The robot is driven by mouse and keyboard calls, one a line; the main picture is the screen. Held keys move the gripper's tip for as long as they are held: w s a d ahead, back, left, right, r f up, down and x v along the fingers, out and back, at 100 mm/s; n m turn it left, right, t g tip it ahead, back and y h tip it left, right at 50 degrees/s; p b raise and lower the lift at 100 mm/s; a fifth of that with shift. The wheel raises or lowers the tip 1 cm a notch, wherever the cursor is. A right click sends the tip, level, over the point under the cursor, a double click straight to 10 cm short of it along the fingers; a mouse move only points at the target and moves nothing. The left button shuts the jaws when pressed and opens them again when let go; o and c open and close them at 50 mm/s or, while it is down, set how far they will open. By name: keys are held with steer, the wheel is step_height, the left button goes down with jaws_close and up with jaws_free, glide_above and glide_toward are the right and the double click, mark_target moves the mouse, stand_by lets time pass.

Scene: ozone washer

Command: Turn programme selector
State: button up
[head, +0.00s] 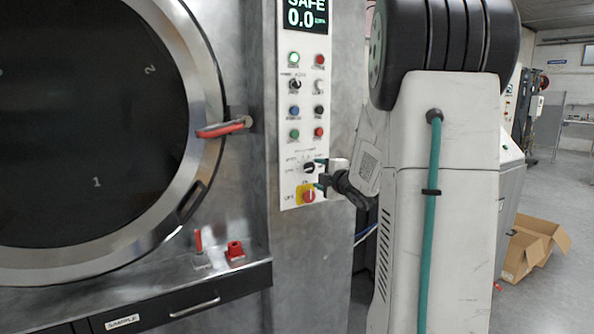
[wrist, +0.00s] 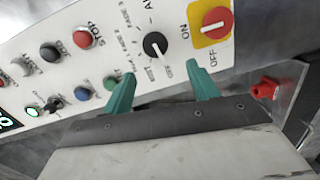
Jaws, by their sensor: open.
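The programme selector (wrist: 155,45) is a round black knob with a white pointer line and printed positions around it, seen in the wrist view. In the head view the selector (head: 309,168) sits low on the white control panel, close to my gripper. My gripper (wrist: 161,92) is open, with its two teal fingers apart. The selector lies ahead of the gap between the fingertips, and nothing is held. My gripper also shows in the head view (head: 321,174), at the panel's right edge. Whether the fingers touch the panel cannot be told.
The red ON/OFF switch on a yellow plate (wrist: 211,24) is right beside the selector, near the right finger. Several buttons and small knobs fill the panel (head: 287,150). The round door (head: 187,80) with its red handle (head: 222,129) is left. A red fitting (head: 235,250) sits on the ledge.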

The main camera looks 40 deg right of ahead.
mark_target(311, 168)
steer(key=shift+n+t+y, duration=0.6)
steer(key=shift+n+t, duration=0.1)
steer(key=shift+n, duration=0.2)
steer(key=w+d, duration=0.1)
steer(key=w, duration=0.1)
steer(key=w+d, duration=0.1)
steer(key=w, duration=0.1)
steer(key=w+d, duration=0.1)
steer(key=w, duration=0.1)
steer(key=shift+w+d+f, duration=0.2)
steer(key=shift+w+d, duration=0.1)
steer(key=shift+d, duration=0.1)
steer(key=c, duration=1)
